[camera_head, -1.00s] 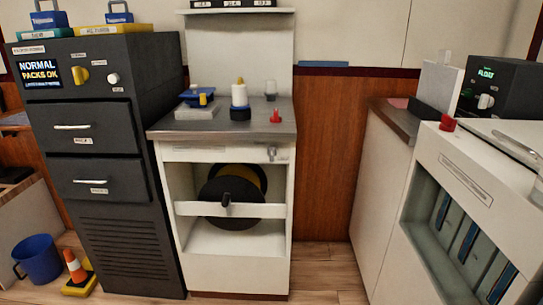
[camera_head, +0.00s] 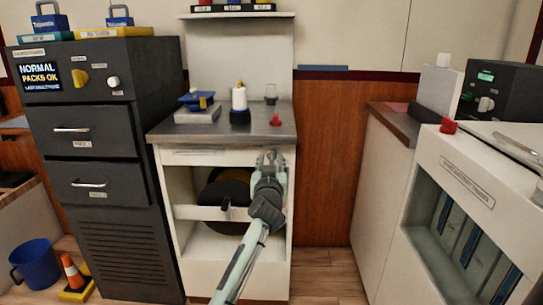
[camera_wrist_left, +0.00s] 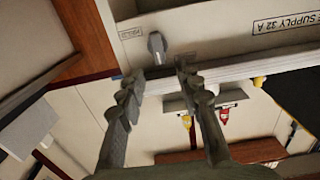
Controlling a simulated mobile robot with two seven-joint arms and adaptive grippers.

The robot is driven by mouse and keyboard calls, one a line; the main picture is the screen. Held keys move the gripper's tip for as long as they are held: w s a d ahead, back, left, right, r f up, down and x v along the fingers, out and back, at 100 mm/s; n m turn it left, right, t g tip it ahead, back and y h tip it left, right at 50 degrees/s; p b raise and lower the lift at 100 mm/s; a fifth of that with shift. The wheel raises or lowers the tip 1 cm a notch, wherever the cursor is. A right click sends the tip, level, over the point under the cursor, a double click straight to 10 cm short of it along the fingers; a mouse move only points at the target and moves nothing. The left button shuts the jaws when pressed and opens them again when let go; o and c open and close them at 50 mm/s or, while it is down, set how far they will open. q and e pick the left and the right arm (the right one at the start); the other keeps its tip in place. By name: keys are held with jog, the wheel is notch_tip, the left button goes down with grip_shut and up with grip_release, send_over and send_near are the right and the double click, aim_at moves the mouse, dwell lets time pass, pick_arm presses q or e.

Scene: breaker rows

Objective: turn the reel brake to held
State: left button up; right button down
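The likely reel brake is a small grey knob (camera_wrist_left: 157,47) on the upper right front of the white reel cabinet (camera_head: 225,272). A small label sits beside the knob in the left wrist view, too blurred to read. My left gripper (camera_head: 268,158) is in front of this spot and hides the knob in the head view. In the left wrist view my left gripper (camera_wrist_left: 158,75) is open, its two fingers apart, with the knob showing just past the gap between the tips. Contact is not visible. My right gripper is out of view.
A dark reel (camera_head: 213,193) sits in the cabinet behind a white crossbar (camera_head: 190,212) with a black handle. The grey countertop (camera_head: 215,131) above holds a red knob (camera_head: 276,119) and other small items. A dark drawer unit (camera_head: 110,220) stands left; a white console (camera_head: 440,160) stands right.

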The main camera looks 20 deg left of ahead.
aim_at(272, 154)
pick_arm(q)
jog(key=x, duration=0.5)
jog(key=shift+w+a, duration=0.1)
grip_shut()
